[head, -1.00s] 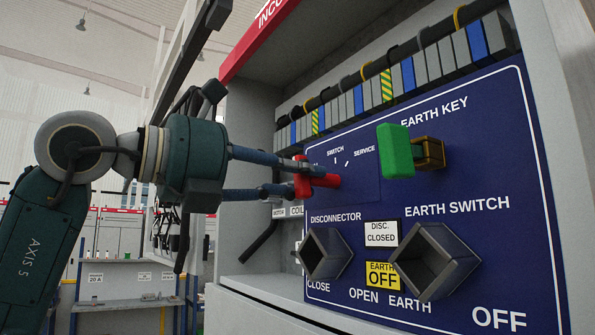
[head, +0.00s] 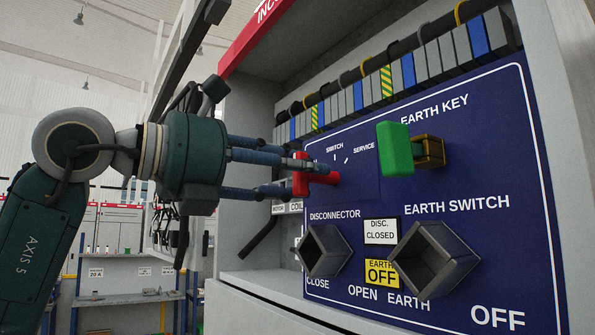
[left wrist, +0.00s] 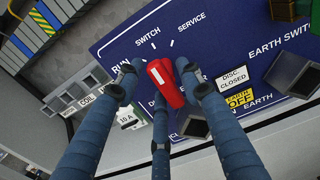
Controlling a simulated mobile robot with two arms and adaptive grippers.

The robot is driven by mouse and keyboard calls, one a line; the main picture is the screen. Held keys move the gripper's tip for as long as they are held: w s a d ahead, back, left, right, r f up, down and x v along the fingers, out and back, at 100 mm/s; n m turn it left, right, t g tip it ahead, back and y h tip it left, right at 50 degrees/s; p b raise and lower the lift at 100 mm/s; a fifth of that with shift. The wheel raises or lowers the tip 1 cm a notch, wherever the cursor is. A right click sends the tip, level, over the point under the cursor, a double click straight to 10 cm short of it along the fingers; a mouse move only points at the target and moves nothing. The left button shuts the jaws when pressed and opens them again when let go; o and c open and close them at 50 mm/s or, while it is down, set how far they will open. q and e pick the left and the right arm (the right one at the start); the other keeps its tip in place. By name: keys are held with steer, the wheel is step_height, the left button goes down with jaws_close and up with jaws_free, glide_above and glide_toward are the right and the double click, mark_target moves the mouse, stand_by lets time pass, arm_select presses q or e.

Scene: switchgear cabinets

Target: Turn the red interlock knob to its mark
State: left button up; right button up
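The red interlock knob (head: 322,178) sits at the left of the blue panel, below the SWITCH and SERVICE lettering. In the left wrist view the knob (left wrist: 167,88) carries a white line that points up and left. White tick marks (left wrist: 170,44) stand near the RUN, SWITCH and SERVICE words. My left gripper (head: 298,174) reaches in from the left with its three fingers at the knob. In the left wrist view the fingertips (left wrist: 160,80) close around the knob from both sides and below; contact is partly hidden. My right gripper is in neither view.
A green key (head: 395,150) juts from a brass lock right of the knob. Two square sockets, disconnector (head: 325,251) and earth switch (head: 433,261), protrude below. A row of terminals (head: 400,75) runs above the panel. The cabinet's grey side wall (head: 245,170) stands behind the fingers.

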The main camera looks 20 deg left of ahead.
arm_select(q)
steer(key=shift+s+a, duration=0.1)
steer(key=shift+a, duration=0.05)
steer(key=v, duration=1.1)
steer(key=shift+s+a, duration=0.2)
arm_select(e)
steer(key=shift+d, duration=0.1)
